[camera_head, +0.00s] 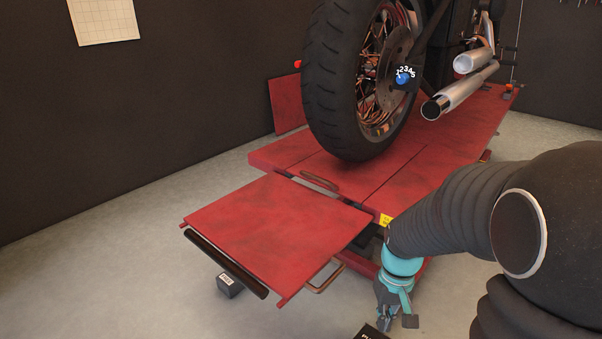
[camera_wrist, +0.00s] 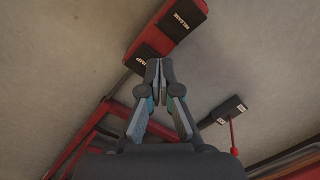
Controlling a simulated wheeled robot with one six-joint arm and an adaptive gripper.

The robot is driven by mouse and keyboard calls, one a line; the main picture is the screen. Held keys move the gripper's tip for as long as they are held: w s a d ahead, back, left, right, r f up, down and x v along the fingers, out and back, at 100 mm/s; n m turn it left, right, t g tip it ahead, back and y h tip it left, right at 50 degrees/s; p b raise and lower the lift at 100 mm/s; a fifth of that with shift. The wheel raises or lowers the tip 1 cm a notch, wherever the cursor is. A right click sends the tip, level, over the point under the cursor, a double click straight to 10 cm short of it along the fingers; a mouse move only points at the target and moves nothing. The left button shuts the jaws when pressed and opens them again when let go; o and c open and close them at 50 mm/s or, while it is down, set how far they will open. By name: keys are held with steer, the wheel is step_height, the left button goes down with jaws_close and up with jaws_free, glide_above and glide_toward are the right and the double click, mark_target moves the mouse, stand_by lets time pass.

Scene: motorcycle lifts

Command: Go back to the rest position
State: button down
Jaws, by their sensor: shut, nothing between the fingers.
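My gripper (camera_head: 384,324) points down at the lower right of the head view, beside the red motorcycle lift (camera_head: 270,225). In the wrist view my gripper (camera_wrist: 156,66) has its fingertips together with nothing between them. Just beyond the tips is a red foot pedal with black pads, one marked RELEASE (camera_wrist: 181,17) and one marked PUMP (camera_wrist: 147,58). The finger tips partly cover the PUMP pad. I cannot tell whether they touch it. In the head view only a dark corner of a pad (camera_head: 373,332) shows at the bottom edge.
A motorcycle stands on the lift, its rear tire (camera_head: 335,80) toward me. A blue numbered dial (camera_head: 403,77) shows at the wheel. A small black labelled block (camera_head: 229,284) is below the ramp; a black pedal (camera_wrist: 222,111) is right in the wrist view. Floor at left is clear.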

steer(key=s+a+r+t+p, duration=0.1)
steer(key=s+r, duration=0.4)
steer(key=r, duration=0.5)
steer(key=s+a+r+t+p, duration=0.1)
steer(key=s+r+t, duration=0.4)
steer(key=r, duration=0.6)
steer(key=shift+s+a+r+m+t+h+p, duration=0.15)
steer(key=shift+s+m+t+h+p, duration=0.15)
steer(key=shift+s+p, duration=0.55)
steer(key=shift+a, duration=0.1)
